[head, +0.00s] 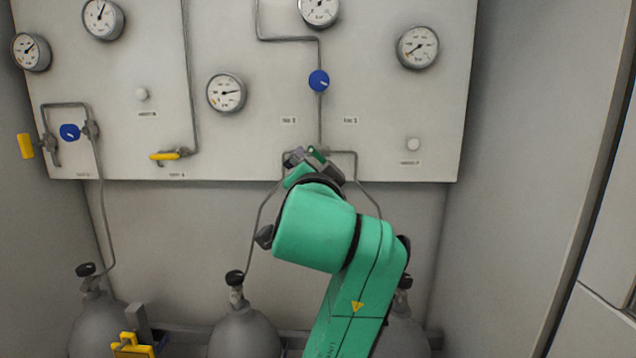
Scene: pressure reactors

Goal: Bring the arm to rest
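My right arm comes up from the bottom right, green with black joints, and reaches to the lower edge of the white panel (270,135). The hand at its end (313,160) is mostly hidden behind my own wrist. Only small green and grey parts of it show, in front of the pipe junction below the blue round valve knob (318,81). I cannot tell whether its fingers are open or shut, or whether they touch a fitting there.
Several gauges (226,93) sit on the panel. Yellow-handled valves (165,156) and another blue knob (69,132) are at the left. Grey gas cylinders (246,335) with black knobs stand below. Side walls close in both sides.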

